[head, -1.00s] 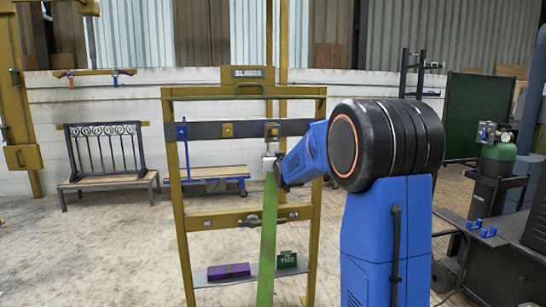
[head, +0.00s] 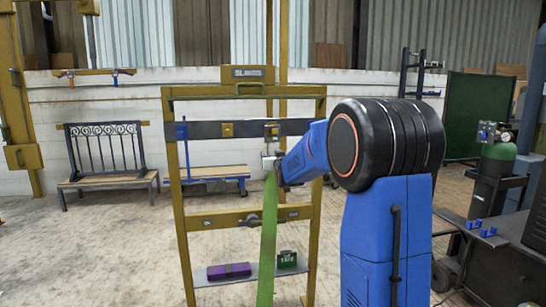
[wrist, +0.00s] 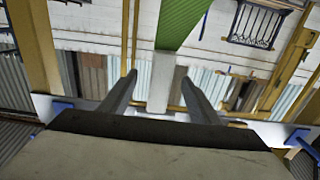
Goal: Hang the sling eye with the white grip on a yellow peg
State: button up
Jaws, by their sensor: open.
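A long green sling (head: 268,225) hangs in front of the yellow rack, its top at the rack's upper bar. Its white grip (head: 268,162) is at the upper end, beside my gripper (head: 277,164). In the wrist view my gripper (wrist: 162,92) is open, with the pale grip (wrist: 161,82) between the two fingers and the green webbing (wrist: 183,22) leading away from it. A yellow peg (head: 272,130) is just above the grip; another yellow peg (head: 227,130) is to its left. I cannot tell whether the eye is around the peg.
The rack's yellow frame (head: 176,200) stands around the sling. A low shelf holds a purple bundle (head: 229,270) and a green bundle (head: 287,259). A bench (head: 108,180) and a blue cart (head: 215,171) stand behind. Floor at the left is clear.

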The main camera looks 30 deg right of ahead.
dwell(0.4)
notch_tip(320, 180, down, 12)
jog(key=shift+r, duration=0.25)
dwell(1.7)
jog(key=v, duration=1.1)
dwell(0.8)
dwell(1.4)
jog(key=s+a+f+n+g+y, duration=0.1)
jog(key=s+a+g+y, duration=0.15)
jog(key=s+a, duration=0.6)
jog(key=s+a+f+n+g+y, duration=0.15)
jog(key=s+a+g, duration=0.3)
jog(key=s, duration=0.65)
jog(key=s+a+f+g, duration=0.2)
jog(key=s, duration=0.6)
jog(key=s+a+f+g, duration=0.1)
jog(key=s+a+f, duration=0.1)
jog(key=s, duration=0.7)
jog(key=s+a+f+g+y, duration=0.1)
jog(key=s+a+f+g, duration=0.1)
jog(key=s, duration=0.7)
jog(key=shift+a+f+n+g, duration=0.25)
jog(key=shift+a+n+g, duration=0.1)
jog(key=shift+a, duration=0.2)
